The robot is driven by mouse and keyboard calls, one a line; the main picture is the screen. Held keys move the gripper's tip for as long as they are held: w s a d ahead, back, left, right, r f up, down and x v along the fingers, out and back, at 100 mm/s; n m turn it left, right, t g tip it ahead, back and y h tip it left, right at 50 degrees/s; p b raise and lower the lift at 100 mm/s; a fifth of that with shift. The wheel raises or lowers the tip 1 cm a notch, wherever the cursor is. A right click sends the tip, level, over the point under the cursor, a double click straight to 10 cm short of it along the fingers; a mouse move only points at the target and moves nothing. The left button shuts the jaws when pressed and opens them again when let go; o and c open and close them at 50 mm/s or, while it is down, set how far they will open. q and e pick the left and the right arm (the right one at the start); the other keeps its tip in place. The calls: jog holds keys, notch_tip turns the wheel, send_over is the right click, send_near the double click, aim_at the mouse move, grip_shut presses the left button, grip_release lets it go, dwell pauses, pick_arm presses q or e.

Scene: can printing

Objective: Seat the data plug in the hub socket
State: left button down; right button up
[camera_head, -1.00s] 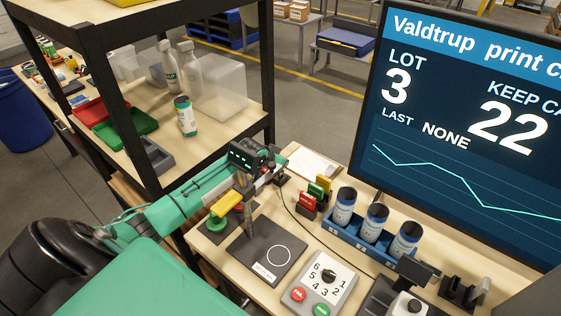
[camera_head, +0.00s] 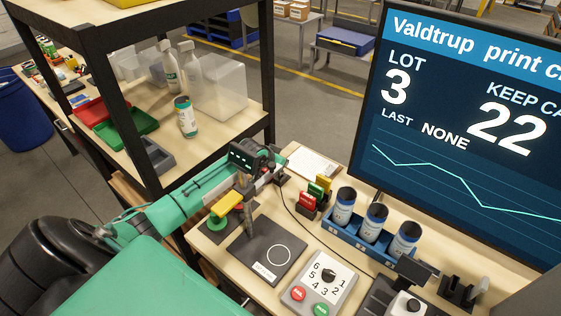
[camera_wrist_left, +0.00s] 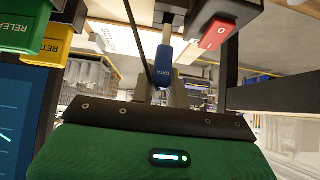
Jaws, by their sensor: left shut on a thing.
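In the left wrist view, the blue data plug (camera_wrist_left: 163,62), marked DATA, sits in line with my left gripper (camera_wrist_left: 162,88), which is shut on it. Its far end points up at a grey part beside a dark box (camera_wrist_left: 200,8) with a red switch (camera_wrist_left: 215,34). This looks like the hub; I cannot tell whether the plug is in a socket. In the head view, my left gripper (camera_head: 268,175) is at the back left of the bench, and the plug is too small to make out. My right gripper is not in view.
A black cable (camera_head: 300,222) crosses the bench. A dark pad (camera_head: 268,254) and a dial box (camera_head: 322,280) lie nearer. A shelf post (camera_head: 265,75) rises behind.

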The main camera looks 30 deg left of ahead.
pick_arm(q)
jog(key=shift+p, duration=0.45)
dwell(0.6)
jog(key=shift+f+b, duration=1)
jog(key=shift+f, duration=0.9)
jog(key=c, duration=1.3)
grip_release()
jog(key=shift+s+r, duration=0.1)
jog(key=b+v, duration=0.2)
jog(key=v, duration=0.5)
jog(key=shift+s+r, duration=0.1)
jog(key=shift+r, duration=0.05)
